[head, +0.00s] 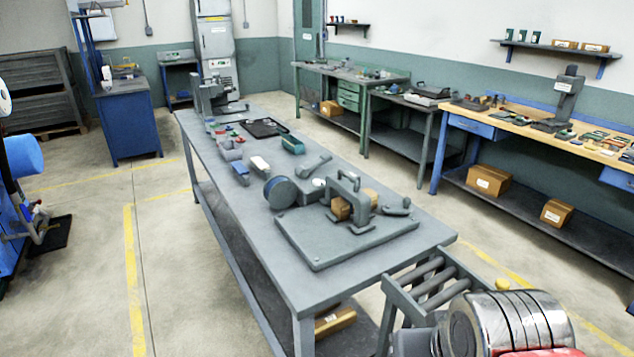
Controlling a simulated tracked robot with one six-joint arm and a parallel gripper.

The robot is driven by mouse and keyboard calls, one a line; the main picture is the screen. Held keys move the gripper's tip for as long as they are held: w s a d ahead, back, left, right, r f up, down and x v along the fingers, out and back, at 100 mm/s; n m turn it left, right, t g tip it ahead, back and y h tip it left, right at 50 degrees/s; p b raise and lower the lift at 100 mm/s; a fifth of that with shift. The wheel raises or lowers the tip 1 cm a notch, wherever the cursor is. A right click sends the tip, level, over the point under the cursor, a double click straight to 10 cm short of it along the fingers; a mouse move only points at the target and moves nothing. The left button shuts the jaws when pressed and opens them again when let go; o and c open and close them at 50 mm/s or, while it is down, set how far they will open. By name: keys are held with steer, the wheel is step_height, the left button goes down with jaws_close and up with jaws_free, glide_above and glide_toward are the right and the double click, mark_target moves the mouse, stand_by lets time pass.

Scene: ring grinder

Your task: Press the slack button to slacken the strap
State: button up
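My gripper is not in view. No button marked as a slack button can be made out, and no strap is clear at this size. On the near end of the long grey table (345,285), a flat grey plate (310,248) carries a grey arched device (345,182). A brown block (352,204) sits under its arch. A round blue-grey drum (281,192) stands on edge just left of the device. Curved grey parts (397,208) lie to its right.
A frame with grey rollers (428,285) stands at the table's near right end. Farther along the table are a black tray (263,128), a green box (293,144) and a grey machine (212,95). Benches (515,120) line the right wall. The floor on the left (95,250) is open.

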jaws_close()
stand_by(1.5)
